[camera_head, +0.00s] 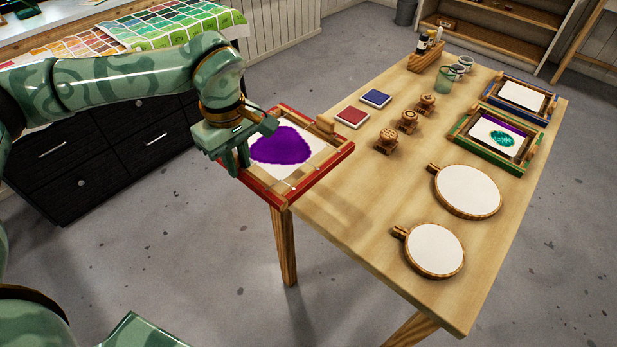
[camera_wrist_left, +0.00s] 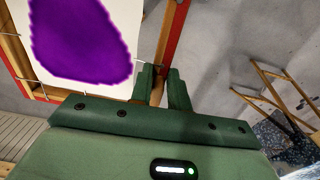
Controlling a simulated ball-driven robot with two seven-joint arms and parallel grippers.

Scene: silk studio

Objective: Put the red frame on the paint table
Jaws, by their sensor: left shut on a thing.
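The red frame (camera_head: 322,173) has a red outer border, wooden inner bars and white silk with a purple patch (camera_head: 281,146). It is over the left end of the wooden table (camera_head: 370,220), with its left part out past the edge. I cannot tell whether it touches the tabletop. My left gripper (camera_head: 240,158) is shut on the frame's left side. In the left wrist view the fingers (camera_wrist_left: 160,88) pinch the red and wooden bar (camera_wrist_left: 172,42). My right gripper is not in view.
Red and blue pads (camera_head: 352,117), wooden stamps (camera_head: 408,121), round hoops (camera_head: 468,191), a green frame (camera_head: 493,138) and a blue frame (camera_head: 521,97) are on the table. A bottle rack (camera_head: 430,55) and jars stand at the far end.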

